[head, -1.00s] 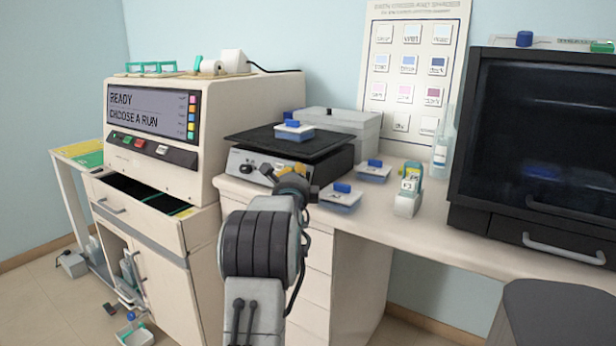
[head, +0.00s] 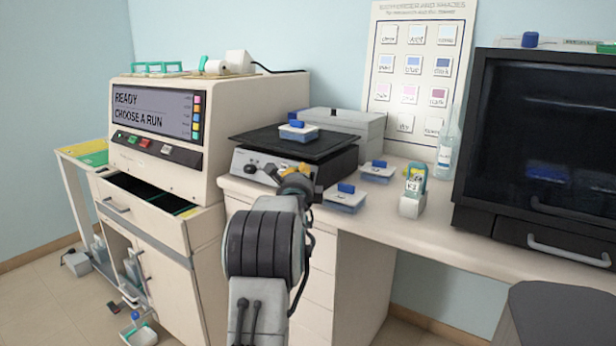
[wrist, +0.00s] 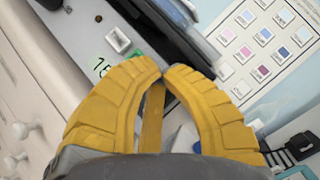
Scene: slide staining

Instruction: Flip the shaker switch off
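The shaker (head: 244,162) stands on the bench with a black platform on top; a blue-lidded box (head: 298,132) sits on it. I cannot tell the switch's position. My gripper (wrist: 163,68) has yellow fingers with tips almost meeting, nothing between them. The tips appear below and right of the switch in that view, apart from it. In the head view, my wrist hides part of the shaker's front.
Two blue-lidded boxes (head: 346,199) (head: 378,171) and a green-handled holder (head: 413,192) stand right of the shaker. A large stainer (head: 205,102) reading "READY CHOOSE A RUN" is at left, its drawer open. A dark-fronted cabinet (head: 540,130) stands at right. A grey stool (head: 565,312) is in front.

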